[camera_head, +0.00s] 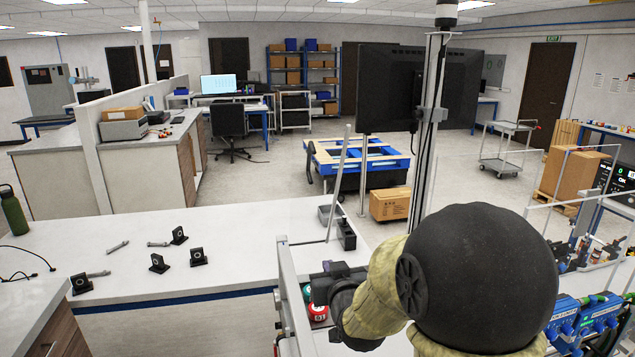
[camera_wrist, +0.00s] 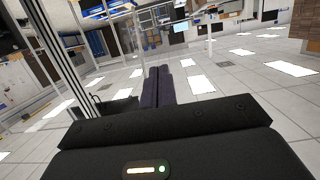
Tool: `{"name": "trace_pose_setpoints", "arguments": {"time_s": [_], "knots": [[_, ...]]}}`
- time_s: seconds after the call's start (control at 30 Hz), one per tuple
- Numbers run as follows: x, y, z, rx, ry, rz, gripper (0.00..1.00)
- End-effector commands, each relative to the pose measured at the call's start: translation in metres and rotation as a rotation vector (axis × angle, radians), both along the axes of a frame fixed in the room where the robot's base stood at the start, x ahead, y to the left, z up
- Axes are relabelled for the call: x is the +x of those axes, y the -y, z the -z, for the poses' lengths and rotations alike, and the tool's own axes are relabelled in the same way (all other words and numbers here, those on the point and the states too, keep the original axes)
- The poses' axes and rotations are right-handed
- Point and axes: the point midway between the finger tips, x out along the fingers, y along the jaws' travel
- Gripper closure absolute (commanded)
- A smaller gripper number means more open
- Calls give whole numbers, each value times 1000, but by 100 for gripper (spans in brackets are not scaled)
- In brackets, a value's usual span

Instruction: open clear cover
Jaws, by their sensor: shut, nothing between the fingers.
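My gripper (camera_head: 326,284) is at the end of my arm, low in the middle of the head view, close to a red button (camera_head: 318,312) and a green button (camera_head: 307,291). My arm and gripper partly hide this spot. In the wrist view, the two dark fingers (camera_wrist: 165,86) lie side by side, shut with nothing between them. I cannot make out a clear cover for certain in either view. I cannot tell whether the fingers touch anything.
An upright metal frame (camera_head: 284,290) stands just left of the buttons. A white bench (camera_head: 220,262) with several small black brackets and grey rods lies to the left. A dark monitor (camera_head: 392,88) on a post stands behind. A cardboard box (camera_head: 390,204) is on the floor.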

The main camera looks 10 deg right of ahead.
Motion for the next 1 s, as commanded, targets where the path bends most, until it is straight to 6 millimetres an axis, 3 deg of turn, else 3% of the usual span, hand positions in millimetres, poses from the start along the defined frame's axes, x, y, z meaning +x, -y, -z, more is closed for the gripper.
{"name": "trace_pose_setpoints", "arguments": {"time_s": [0.2, 0.4, 0.8, 1.0], "knots": [[20, 5, -57, -3, 365, -6, 100], [18, 6, -92, -5, 579, -13, 100], [17, 6, -98, -5, 611, -14, 100], [29, 6, -105, -5, 611, -14, 100]]}}
